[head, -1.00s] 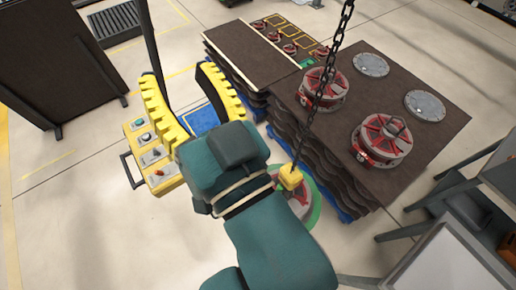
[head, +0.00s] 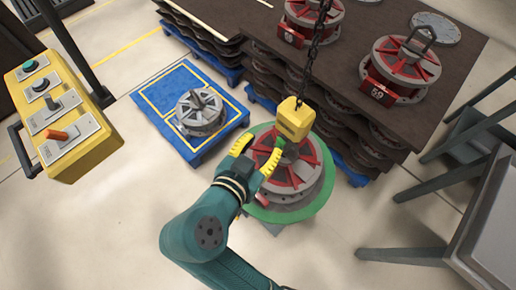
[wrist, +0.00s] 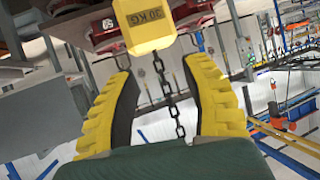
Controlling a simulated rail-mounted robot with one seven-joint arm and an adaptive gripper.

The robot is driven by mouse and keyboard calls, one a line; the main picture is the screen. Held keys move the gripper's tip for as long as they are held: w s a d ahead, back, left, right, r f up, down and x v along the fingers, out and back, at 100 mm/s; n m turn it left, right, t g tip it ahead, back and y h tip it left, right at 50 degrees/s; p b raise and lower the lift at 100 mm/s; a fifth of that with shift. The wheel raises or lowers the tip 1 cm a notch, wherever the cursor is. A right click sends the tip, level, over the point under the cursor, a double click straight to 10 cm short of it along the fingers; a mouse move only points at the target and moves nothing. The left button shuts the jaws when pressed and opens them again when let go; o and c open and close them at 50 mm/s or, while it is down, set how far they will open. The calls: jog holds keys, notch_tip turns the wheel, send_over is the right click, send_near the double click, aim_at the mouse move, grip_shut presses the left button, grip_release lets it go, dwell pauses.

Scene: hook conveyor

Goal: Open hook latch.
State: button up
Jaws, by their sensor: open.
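A yellow hook block (head: 295,118) hangs on a dark chain (head: 318,42) above a red and grey wheel-shaped part (head: 302,178) on a round green plate (head: 318,203). A small green piece (head: 280,143) shows just under the block; I cannot tell if it is the latch. My gripper (head: 263,150) is open, with its yellow fingers at the lower left of the block. In the wrist view the block (wrist: 143,25), marked 30 KG, is beyond the fingertips, and the chain (wrist: 168,95) shows between the fingers of my gripper (wrist: 160,68). The hook is mostly hidden.
A yellow control box (head: 62,118) with knobs and levers stands at the left. A blue pallet (head: 160,102) holds a grey part (head: 202,112). A grey table (head: 485,220) stands right.

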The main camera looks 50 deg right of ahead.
notch_tip(320, 180, down, 16)
jog(key=a+n+b, duration=0.1)
jog(key=b, duration=1)
jog(key=b+x, duration=0.3)
jog(key=x, duration=0.8)
jog(key=shift+s+d+b, duration=0.25)
jog(key=shift+s+b, duration=0.05)
jog(key=shift+s, duration=0.05)
jog(key=shift+f, duration=0.1)
jog(key=shift+c, duration=0.3)
grip_shut()
